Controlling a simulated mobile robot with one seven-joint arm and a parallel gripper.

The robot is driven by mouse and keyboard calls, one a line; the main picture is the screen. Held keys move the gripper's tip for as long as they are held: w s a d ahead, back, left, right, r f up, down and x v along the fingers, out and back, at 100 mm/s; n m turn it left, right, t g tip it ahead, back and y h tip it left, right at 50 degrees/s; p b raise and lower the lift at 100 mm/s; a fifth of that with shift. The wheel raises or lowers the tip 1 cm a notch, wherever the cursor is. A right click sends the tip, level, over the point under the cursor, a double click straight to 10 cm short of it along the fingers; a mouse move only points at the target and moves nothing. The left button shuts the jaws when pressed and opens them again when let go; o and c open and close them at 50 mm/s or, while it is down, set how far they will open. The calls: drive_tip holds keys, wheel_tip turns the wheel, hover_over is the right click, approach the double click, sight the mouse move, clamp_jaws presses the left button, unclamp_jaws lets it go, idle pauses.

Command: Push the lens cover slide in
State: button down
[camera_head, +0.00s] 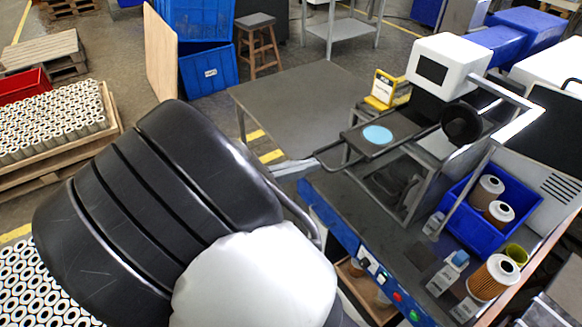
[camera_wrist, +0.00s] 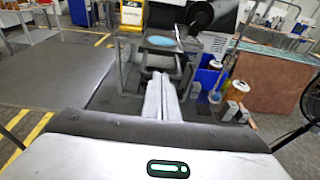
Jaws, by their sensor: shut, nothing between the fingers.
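The lens cover slide (camera_head: 352,134) is a flat dark plate with a light-blue disc (camera_head: 377,134) on it, and a thin bent handle extends from its left side. It sits on a grey stand, sticking out to the left of a black lens barrel (camera_head: 461,123) under a white box. In the wrist view the slide (camera_wrist: 153,44) is straight beyond my fingers. My gripper (camera_head: 312,164) is shut and empty, its tips close to the handle's outer end. I cannot tell whether they touch it. In the wrist view my shut fingers (camera_wrist: 160,77) point forward.
A yellow gauge (camera_head: 384,88) stands behind the slide. A blue bin (camera_head: 463,226) holds filter cartridges, with another orange cartridge (camera_head: 492,279) and small bottles near it on the bench. The grey table (camera_head: 300,105) behind my gripper is clear.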

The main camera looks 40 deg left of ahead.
sight(387, 130)
drive_tip(key=shift+w, duration=0.15)
drive_tip(key=r+x, duration=0.1)
drive_tip(key=x, duration=0.6)
drive_tip(key=r+x, duration=0.1)
drive_tip(key=x, duration=0.6)
drive_tip(key=w+r+x, duration=0.1)
drive_tip(key=r+x, duration=0.1)
drive_tip(key=x, duration=0.5)
drive_tip(key=shift+w+r, duration=0.1)
drive_tip(key=shift+w+d+r, duration=0.15)
drive_tip(key=shift+w, duration=0.05)
drive_tip(key=shift+w+r, duration=0.1)
drive_tip(key=shift+r, duration=0.05)
